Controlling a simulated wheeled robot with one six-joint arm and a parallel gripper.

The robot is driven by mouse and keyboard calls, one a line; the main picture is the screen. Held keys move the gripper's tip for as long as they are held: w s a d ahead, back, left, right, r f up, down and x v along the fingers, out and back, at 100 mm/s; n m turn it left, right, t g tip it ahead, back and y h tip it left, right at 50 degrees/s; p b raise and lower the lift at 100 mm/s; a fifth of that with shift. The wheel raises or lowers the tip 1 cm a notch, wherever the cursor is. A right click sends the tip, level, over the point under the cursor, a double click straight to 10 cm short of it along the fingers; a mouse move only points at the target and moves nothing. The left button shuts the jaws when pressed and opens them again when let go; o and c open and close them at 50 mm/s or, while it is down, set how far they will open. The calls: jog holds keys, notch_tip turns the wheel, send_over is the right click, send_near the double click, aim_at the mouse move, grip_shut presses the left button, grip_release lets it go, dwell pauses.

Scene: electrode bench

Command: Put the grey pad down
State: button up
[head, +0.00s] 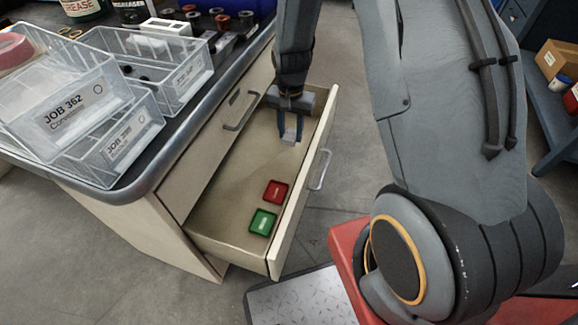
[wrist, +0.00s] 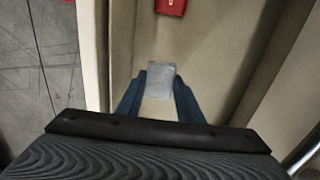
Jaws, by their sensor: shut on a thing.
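The grey pad (wrist: 158,78) shows in the wrist view between the two blue fingers of my gripper (wrist: 158,88), which is shut on it. In the head view, my gripper (head: 292,135) points down inside the open drawer (head: 215,215), towards its far end, with the pale grey pad (head: 289,138) at its fingertips. I cannot tell whether the pad touches the drawer floor. A red pad (head: 276,193) and a green pad (head: 263,222) lie in the near part of the drawer. The red pad also shows at the top of the wrist view (wrist: 171,6).
The drawer's front wall (head: 300,210) with its handle stands close beside my gripper. The bench (head: 165,175) above holds clear bins (head: 75,105) and several small parts. The drawer floor between my gripper and the red pad is clear.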

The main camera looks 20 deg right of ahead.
aim_at(290, 161)
notch_tip(290, 161, down, 11)
jog(key=shift+r+b, duration=0.1)
jog(key=shift+b, duration=1)
jog(key=o, duration=1.2)
